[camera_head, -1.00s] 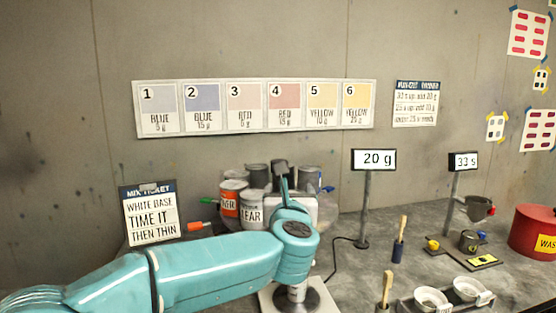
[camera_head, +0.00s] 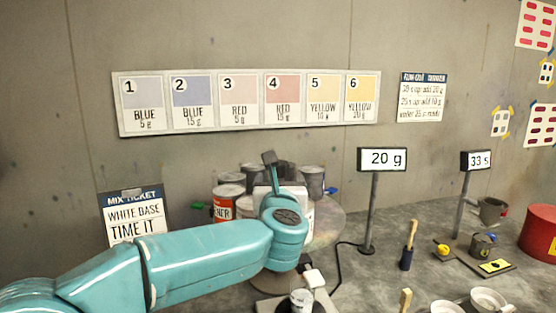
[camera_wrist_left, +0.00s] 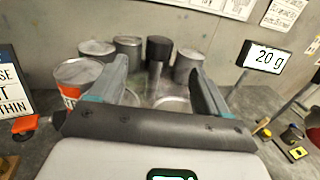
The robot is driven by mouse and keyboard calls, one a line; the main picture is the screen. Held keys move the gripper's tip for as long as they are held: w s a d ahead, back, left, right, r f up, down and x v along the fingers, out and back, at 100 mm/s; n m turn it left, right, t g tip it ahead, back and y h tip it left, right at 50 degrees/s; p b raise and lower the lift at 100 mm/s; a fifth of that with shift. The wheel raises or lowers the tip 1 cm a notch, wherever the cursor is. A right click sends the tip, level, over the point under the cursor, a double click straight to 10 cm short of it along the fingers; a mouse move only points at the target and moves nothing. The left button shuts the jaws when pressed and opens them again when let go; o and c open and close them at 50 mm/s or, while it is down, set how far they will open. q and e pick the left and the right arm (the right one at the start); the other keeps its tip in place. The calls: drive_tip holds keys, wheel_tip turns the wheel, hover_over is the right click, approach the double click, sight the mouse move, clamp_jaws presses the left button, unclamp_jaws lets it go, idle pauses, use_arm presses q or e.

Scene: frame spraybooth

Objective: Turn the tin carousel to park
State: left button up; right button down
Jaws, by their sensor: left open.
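The tin carousel (camera_head: 328,228) is a round grey turntable at the back of the bench, carrying several tins. A red-labelled tin (camera_head: 222,206) stands at its left; it also shows in the left wrist view (camera_wrist_left: 72,88). A dark knob (camera_head: 268,157) on a post rises among the tins. In the left wrist view this knob (camera_wrist_left: 159,48) appears between my left gripper's fingertips (camera_wrist_left: 158,65), which are apart with nothing held. I cannot tell how near they are to the post. In the head view my left forearm hides the carousel's front. My right gripper is not in view.
The mix ticket (camera_head: 135,218) stands at left.

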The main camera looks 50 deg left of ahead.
use_arm(q)
drive_tip(key=p+x, duration=0.4)
drive_tip(key=x, duration=1.1)
drive_tip(key=shift+f, duration=0.1)
